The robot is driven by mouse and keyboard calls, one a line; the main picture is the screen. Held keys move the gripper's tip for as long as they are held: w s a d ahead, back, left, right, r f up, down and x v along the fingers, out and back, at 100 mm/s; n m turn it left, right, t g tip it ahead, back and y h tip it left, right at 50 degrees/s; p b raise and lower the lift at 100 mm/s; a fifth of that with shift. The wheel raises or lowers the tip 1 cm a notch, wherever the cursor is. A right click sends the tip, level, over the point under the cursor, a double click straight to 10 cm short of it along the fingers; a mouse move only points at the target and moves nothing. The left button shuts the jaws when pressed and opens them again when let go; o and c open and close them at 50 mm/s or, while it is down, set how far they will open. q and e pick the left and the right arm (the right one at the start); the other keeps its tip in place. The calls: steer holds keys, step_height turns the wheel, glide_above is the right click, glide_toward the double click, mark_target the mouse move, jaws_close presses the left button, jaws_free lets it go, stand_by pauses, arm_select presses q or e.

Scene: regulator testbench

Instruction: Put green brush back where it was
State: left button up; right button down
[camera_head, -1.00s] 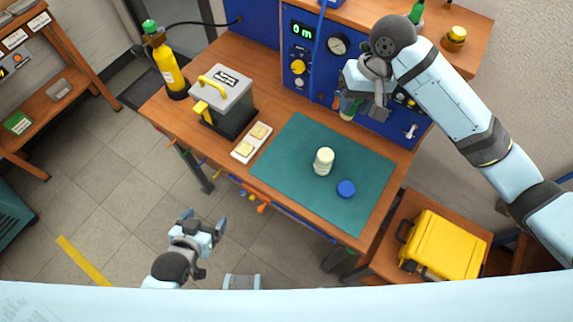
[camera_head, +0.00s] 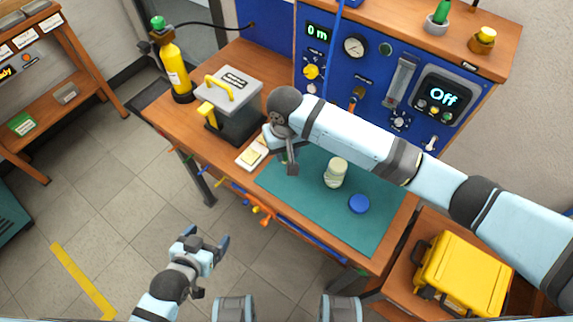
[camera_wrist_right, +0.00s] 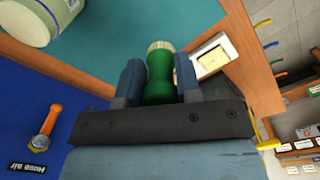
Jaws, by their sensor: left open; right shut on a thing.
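The green brush (camera_wrist_right: 160,78) has a green handle and pale bristles. It is between the two fingers of my right gripper (camera_wrist_right: 160,82), which is shut on it in the right wrist view. In the head view my right gripper (camera_head: 284,158) is near the left back edge of the teal mat, by the small white tray, and mostly hides the brush. My left gripper (camera_head: 213,250) is open and empty, in front of the bench over the floor.
A cream jar (camera_head: 336,172) and a blue lid (camera_head: 359,204) are on the teal mat (camera_head: 320,222). A white tray (camera_head: 252,155) and a grey box with yellow handle (camera_head: 236,95) stand left.

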mark_target(287, 157)
step_height(287, 157, down, 4)
steer(key=shift+r, duration=0.15)
step_height(287, 157, down, 3)
steer(key=shift+f, duration=0.3)
steer(key=c, duration=0.8)
jaws_free()
steer(key=shift+f, duration=0.1)
step_height(287, 157, up, 12)
steer(key=shift+a+r, duration=0.1)
steer(key=shift+r, duration=0.05)
